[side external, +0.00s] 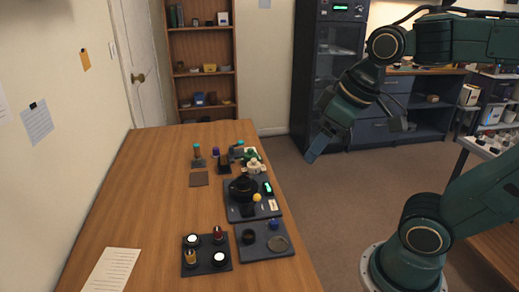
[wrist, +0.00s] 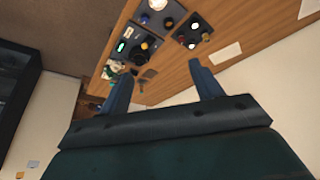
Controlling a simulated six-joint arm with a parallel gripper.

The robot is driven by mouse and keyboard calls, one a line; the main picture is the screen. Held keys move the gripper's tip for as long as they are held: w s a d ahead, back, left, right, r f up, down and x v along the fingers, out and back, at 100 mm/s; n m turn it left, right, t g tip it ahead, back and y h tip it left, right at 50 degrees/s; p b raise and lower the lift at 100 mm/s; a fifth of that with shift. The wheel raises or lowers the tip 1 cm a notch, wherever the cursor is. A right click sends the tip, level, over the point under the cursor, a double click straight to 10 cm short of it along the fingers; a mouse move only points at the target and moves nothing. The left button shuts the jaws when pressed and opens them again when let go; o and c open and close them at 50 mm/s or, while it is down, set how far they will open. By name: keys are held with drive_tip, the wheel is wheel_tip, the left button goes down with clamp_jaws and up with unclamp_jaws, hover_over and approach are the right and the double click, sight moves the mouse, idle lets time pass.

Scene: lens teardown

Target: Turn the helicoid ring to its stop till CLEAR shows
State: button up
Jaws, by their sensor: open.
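The dark round lens body (side external: 242,188), with what looks like its helicoid ring, stands on a dark grey mat (side external: 233,213) on the wooden table. A small display (side external: 267,188) glows green beside it; its text is too small to read. The lens (wrist: 139,54) and the lit display (wrist: 121,46) also show in the wrist view. My gripper (side external: 358,134) is open and empty, raised to the right of the table, well apart from the lens. In the wrist view its two fingers (wrist: 162,86) are spread wide.
A yellow knob (side external: 257,198) sits beside the lens. A tray (side external: 283,252) with a round dish and a tray of several small jars (side external: 207,267) lie nearer. Small tools and a brown pad (side external: 199,179) lie behind. A paper sheet (side external: 111,270) lies front left.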

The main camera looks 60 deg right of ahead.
drive_tip(key=w+d+n+g, duration=0.1)
drive_tip(key=w+d+n, duration=0.1)
drive_tip(key=w, duration=0.7)
drive_tip(key=n+g, duration=0.4)
drive_tip(key=n, duration=0.1)
hover_over(244, 179)
wheel_tip(244, 179, down, 13)
drive_tip(key=shift+f, duration=0.15)
drive_tip(key=shift+f, duration=0.15)
wheel_tip(244, 179, down, 14)
drive_tip(key=shift+r, duration=0.25)
drive_tip(key=c, duration=1)
